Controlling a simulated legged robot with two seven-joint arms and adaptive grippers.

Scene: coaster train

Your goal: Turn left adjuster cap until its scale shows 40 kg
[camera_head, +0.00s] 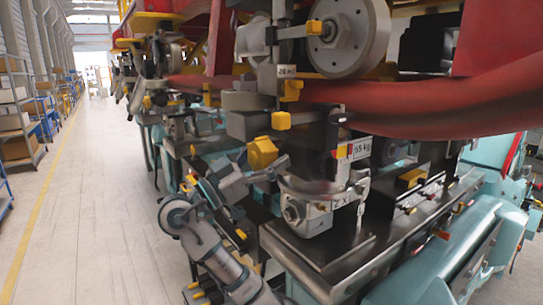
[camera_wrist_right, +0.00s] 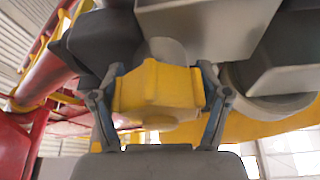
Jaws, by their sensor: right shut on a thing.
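A yellow faceted adjuster cap (camera_head: 263,152) sits on the side of the train's dark underframe, near the middle of the head view. In the right wrist view the cap (camera_wrist_right: 155,84) fills the space between the fingers. My right gripper (camera_head: 268,167) is shut on it, one finger pad (camera_wrist_right: 216,108) on each side. The scale plate (camera_head: 359,149) to the right of the cap reads 55 kg, with a red part and a small yellow pointer beside it. My left gripper is not in view.
A thick red tube (camera_head: 430,102) and a grey wheel (camera_head: 347,37) lie above and right of the cap. Another label (camera_head: 287,71) seems to read 20 mm. A dark metal bench (camera_head: 330,249) stands below. The floor (camera_head: 105,200) at left is clear, with shelves beyond.

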